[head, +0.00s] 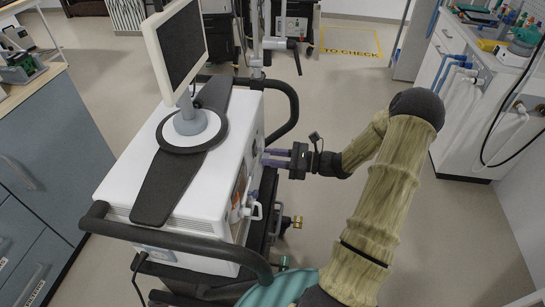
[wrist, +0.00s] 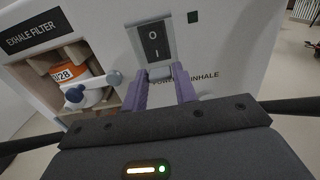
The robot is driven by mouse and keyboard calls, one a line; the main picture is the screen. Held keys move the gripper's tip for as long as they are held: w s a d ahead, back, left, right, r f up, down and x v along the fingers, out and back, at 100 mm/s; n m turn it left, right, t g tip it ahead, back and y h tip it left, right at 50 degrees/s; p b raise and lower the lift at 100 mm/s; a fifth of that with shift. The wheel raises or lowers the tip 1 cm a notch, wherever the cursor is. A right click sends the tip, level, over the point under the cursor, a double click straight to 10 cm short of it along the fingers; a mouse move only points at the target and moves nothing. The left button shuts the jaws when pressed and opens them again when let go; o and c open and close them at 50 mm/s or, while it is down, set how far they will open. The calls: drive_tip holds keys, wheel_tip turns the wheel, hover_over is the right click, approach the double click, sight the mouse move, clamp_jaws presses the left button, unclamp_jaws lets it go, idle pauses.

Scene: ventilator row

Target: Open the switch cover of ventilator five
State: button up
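The ventilator (head: 222,160) is a white box on a black cart; no number five is readable on it. In the wrist view, its side panel has a black switch (wrist: 154,45) marked O and I. A grey frame surrounds the switch, with a small light lip (wrist: 160,73) at its lower edge; I take this to be the switch cover, lying over the switch. My gripper (wrist: 160,77) has its two purple fingers apart, one on each side of the lip. I cannot tell whether they touch it. In the head view my gripper (head: 268,157) reaches the ventilator's right side.
An exhale filter (wrist: 78,78) with an orange label and a valve sits in a recess left of the switch. A monitor (head: 181,45) stands on top. Black handle rails (head: 180,238) surround the ventilator. Floor is free beyond, towards a yellow marked area (head: 350,40).

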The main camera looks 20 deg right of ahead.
drive_tip(key=c, duration=0.5)
drive_tip(key=shift+r, duration=0.1)
drive_tip(key=h+p, duration=0.1)
drive_tip(key=p, duration=0.1)
drive_tip(key=d+r+g+p, duration=0.1)
drive_tip(key=p, duration=0.1)
drive_tip(key=shift+s+r+h+p, duration=0.2)
drive_tip(key=shift+s+h+p, duration=0.1)
drive_tip(key=shift+h+p, duration=0.1)
drive_tip(key=r+g+h+p, duration=0.2)
drive_tip(key=h+p, duration=0.2)
drive_tip(key=p, duration=0.5)
drive_tip(key=r+g+h+p, duration=0.3)
drive_tip(key=h+p, duration=0.1)
drive_tip(key=p, duration=0.5)
drive_tip(key=d+r+g+h+p, duration=0.1)
drive_tip(key=r+g+h+p, duration=0.1)
drive_tip(key=p, duration=0.7)
drive_tip(key=shift+s+r+g+h, duration=0.2)
drive_tip(key=shift+g+h, duration=0.1)
drive_tip(key=shift+h, duration=0.3)
drive_tip(key=shift+s+r+g+h, duration=0.15)
drive_tip(key=shift+g+h, duration=0.15)
drive_tip(key=shift+h, duration=0.3)
drive_tip(key=shift+f+p, duration=0.1)
drive_tip(key=shift+p, duration=0.45)
